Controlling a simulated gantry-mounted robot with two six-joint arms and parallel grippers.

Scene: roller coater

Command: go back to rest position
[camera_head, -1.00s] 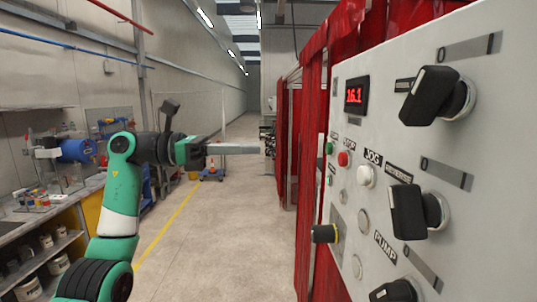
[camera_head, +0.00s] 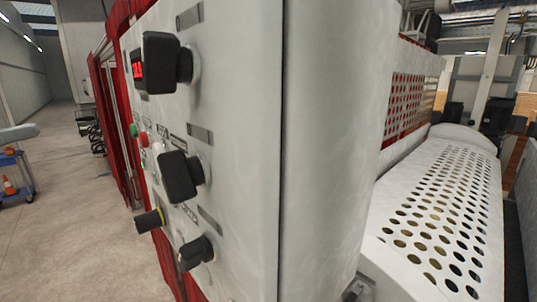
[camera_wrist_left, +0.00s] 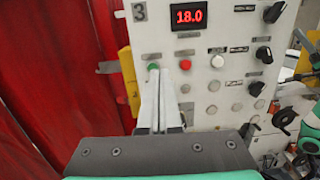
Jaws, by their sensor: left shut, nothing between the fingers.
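My left gripper (camera_wrist_left: 158,78) is shut and empty. In the left wrist view its grey fingers point at the control panel (camera_wrist_left: 215,125), with the tips overlapping the area by the green button (camera_wrist_left: 153,66). I cannot tell whether they touch it. In the head view only the grey end of the left gripper (camera_head: 18,133) shows at the left edge, apart from the panel in the picture. The red display (camera_wrist_left: 187,16) reads 18.0. My right gripper is not clearly seen in either view.
A perforated white cover (camera_head: 440,210) lies to the right. Open floor (camera_head: 60,220) spreads at the left.

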